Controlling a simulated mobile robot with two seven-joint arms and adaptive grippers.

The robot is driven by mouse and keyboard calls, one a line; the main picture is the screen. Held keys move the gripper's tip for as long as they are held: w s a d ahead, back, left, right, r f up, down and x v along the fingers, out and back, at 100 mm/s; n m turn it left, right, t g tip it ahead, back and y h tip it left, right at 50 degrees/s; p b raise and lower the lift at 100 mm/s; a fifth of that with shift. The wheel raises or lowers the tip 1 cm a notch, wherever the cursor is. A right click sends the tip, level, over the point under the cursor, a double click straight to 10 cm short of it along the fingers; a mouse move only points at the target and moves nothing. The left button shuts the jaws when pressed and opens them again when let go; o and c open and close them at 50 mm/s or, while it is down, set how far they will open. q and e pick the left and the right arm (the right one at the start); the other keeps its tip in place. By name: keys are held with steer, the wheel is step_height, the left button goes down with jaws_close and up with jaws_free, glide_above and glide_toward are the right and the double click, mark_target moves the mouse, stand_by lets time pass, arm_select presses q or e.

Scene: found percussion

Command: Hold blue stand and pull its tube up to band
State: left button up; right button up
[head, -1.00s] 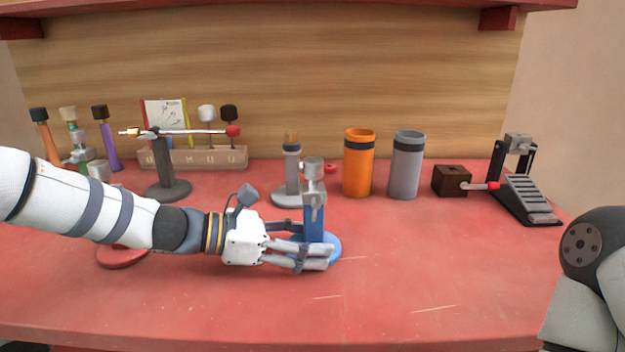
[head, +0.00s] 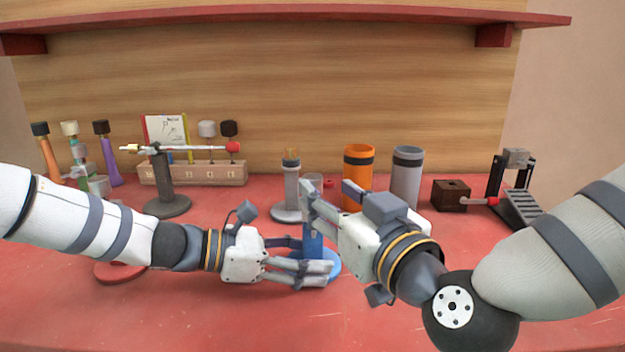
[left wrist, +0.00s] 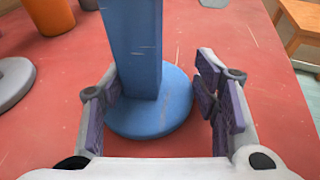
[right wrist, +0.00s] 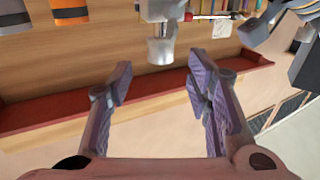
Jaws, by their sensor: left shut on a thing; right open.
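The blue stand (head: 313,238) stands upright on the red table, its round base (head: 335,264) flat on the top. My left gripper (head: 316,258) is shut on its post low down; the left wrist view shows the blue post (left wrist: 138,45) between the fingers (left wrist: 160,88). My right gripper (head: 330,197) is open beside the top of the stand and hides much of it in the head view. The grey tube top (head: 313,181) shows behind its fingers. In the right wrist view a grey metal head (right wrist: 160,45) lies ahead between the open fingers, apart from them. I cannot make out a band.
A grey stand (head: 290,190) is just behind the blue one. Orange (head: 358,170) and grey (head: 406,175) cylinders, a dark wooden box (head: 451,195) and a pedal (head: 515,195) are at the right. A dark stand with a rod (head: 165,185) and mallets are at the left.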

mark_target(317, 184)
steer(key=x, duration=0.6)
steer(key=shift+w+a+f, duration=0.1)
steer(key=shift+w, duration=0.15)
jaws_close()
